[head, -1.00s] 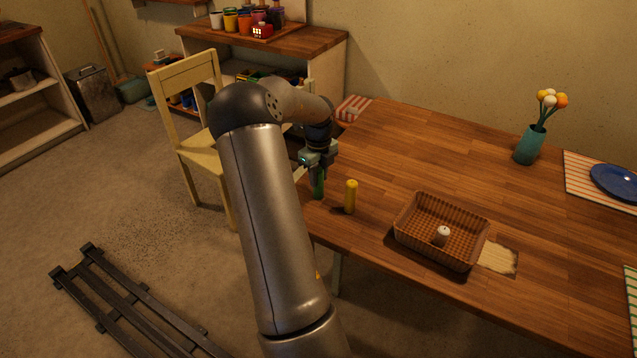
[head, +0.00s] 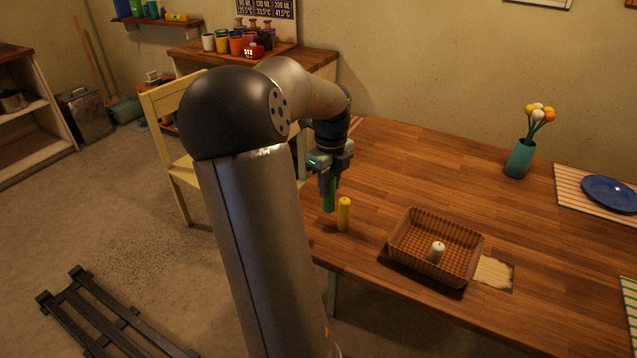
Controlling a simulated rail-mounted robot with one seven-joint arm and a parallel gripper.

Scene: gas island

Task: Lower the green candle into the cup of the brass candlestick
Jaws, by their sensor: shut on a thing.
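My gripper (head: 329,180) is shut on the green candle (head: 329,197), which hangs upright below the fingers near the table's left edge. I cannot tell whether the green candle touches anything below.
A wicker basket (head: 402,262) with a white candle (head: 437,251) in it stands on the wooden table (head: 440,170). A pale mat (head: 494,273) lies beside it. A teal vase (head: 519,158) with flowers and a blue plate (head: 609,193) are farther right. A yellow chair (head: 172,150) stands left.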

